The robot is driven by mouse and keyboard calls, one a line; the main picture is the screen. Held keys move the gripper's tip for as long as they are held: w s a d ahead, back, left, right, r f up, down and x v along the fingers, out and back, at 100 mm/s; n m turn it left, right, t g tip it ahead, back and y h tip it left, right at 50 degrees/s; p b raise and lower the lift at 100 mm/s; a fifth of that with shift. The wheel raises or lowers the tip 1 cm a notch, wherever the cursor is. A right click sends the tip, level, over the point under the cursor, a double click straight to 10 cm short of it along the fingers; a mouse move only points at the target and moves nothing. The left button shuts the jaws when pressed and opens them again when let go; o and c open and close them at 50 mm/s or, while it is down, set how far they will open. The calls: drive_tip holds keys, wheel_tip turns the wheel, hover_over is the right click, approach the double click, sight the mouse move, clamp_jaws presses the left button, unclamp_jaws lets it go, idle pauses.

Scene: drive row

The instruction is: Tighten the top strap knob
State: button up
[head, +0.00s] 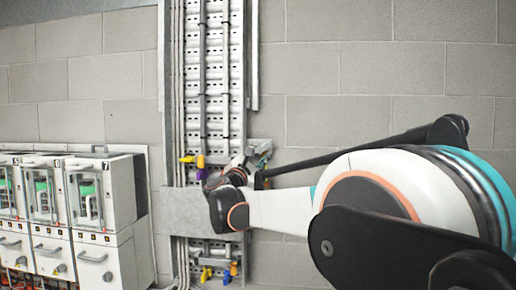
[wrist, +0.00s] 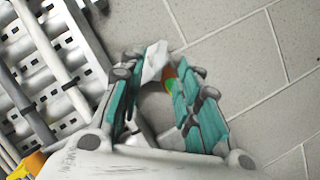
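My gripper (wrist: 160,78) is at the right edge of the upright cable ladder (head: 214,75), partly hidden behind my wrist in the head view. In the wrist view its two teal-padded fingers stand apart. A pale grey piece with a small green and orange patch (wrist: 170,84) shows between or beyond the fingertips; I cannot tell whether they touch it. Yellow knob-like pieces (head: 201,161) sit on the ladder left of my gripper. A yellow piece also shows at the lower left of the wrist view (wrist: 30,165). I cannot tell which one is the top strap knob.
Lower on the ladder are yellow, blue and orange pieces (head: 206,274). A grey plate (head: 183,212) crosses the ladder beside my wrist. White drive cabinets (head: 85,205) stand at the left. The block wall (head: 350,70) at the upper right is bare.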

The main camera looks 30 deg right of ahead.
sight(263, 149)
drive_tip(key=shift+p+x, duration=0.4)
drive_tip(key=shift+x, duration=1.85)
clamp_jaws()
